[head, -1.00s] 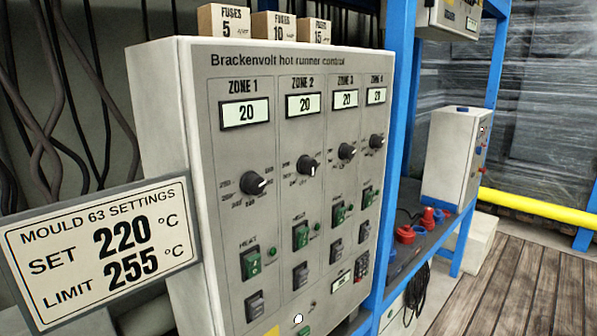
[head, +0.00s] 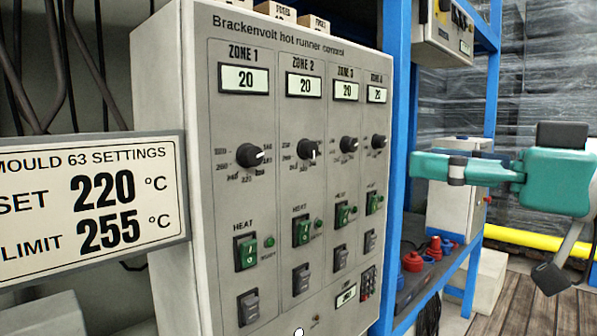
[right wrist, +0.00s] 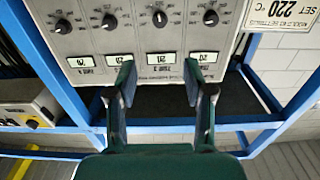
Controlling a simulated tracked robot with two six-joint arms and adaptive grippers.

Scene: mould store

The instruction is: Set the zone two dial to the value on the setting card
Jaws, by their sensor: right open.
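The zone two dial (head: 307,149) is a black knob with a white pointer mark, under the zone two display (head: 304,85), which reads 20. The setting card (head: 85,208) at left reads "MOULD 63 SETTINGS, SET 220 °C, LIMIT 255 °C". My right gripper (head: 425,164) is at the right, apart from the dial and seen edge-on in the head view. In the right wrist view my right gripper (right wrist: 159,82) is open and empty, its fingers pointing at the upside-down panel with the zone two dial (right wrist: 159,18) beyond them. My left gripper is not in view.
The grey control panel (head: 226,190) also has zone one, three and four dials, and green heat switches (head: 246,252) below. A blue rack post (head: 404,130) stands at its right edge. A shelf with red connectors (head: 412,262) lies beyond.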

